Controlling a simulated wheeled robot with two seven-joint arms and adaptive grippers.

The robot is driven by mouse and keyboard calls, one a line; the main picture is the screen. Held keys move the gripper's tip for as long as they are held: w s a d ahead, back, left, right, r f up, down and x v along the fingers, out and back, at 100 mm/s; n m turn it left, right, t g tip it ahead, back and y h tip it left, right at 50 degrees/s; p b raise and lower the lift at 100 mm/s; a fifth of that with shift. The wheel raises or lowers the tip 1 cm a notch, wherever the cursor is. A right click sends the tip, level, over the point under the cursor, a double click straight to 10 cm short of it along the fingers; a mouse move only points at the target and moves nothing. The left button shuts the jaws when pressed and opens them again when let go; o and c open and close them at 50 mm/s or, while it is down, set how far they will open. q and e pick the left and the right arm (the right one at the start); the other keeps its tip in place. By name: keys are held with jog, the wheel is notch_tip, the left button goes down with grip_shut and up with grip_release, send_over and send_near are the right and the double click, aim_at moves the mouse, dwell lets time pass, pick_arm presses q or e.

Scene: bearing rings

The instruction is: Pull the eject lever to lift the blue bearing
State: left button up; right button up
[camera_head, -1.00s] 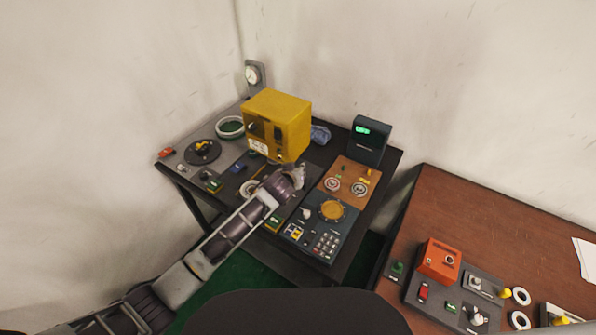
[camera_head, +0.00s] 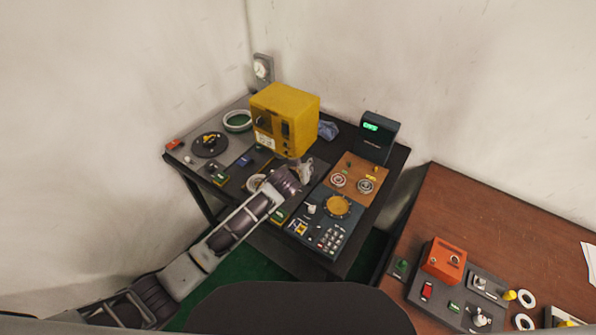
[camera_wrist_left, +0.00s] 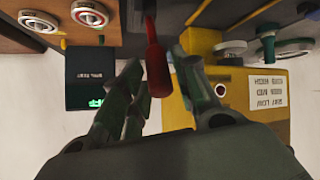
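A red lever handle (camera_wrist_left: 155,62), which I take for the eject lever, hangs between the two fingers of my left gripper (camera_wrist_left: 157,85) in the left wrist view. The fingers are spread on either side of it, with no clear contact. In the head view my left gripper (camera_head: 304,172) is at the front right of the yellow press box (camera_head: 285,112), and the lever is hidden there. The yellow box also shows in the wrist view (camera_wrist_left: 238,100). I cannot pick out a blue bearing. My right gripper is not in view.
A dark display unit (camera_head: 376,137) stands right of the press. A brown board with two bearing rings (camera_head: 366,186) and a dark keypad panel (camera_head: 322,225) lie close to the gripper. A blue cloth (camera_head: 328,130) lies behind. A brown table (camera_head: 470,210) is at right.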

pick_arm(q)
jog(key=v, duration=1.1)
jog(key=shift+s+a+r, duration=0.15)
jog(key=shift+s+a, duration=0.05)
jog(key=shift+s, duration=0.1)
dwell(0.3)
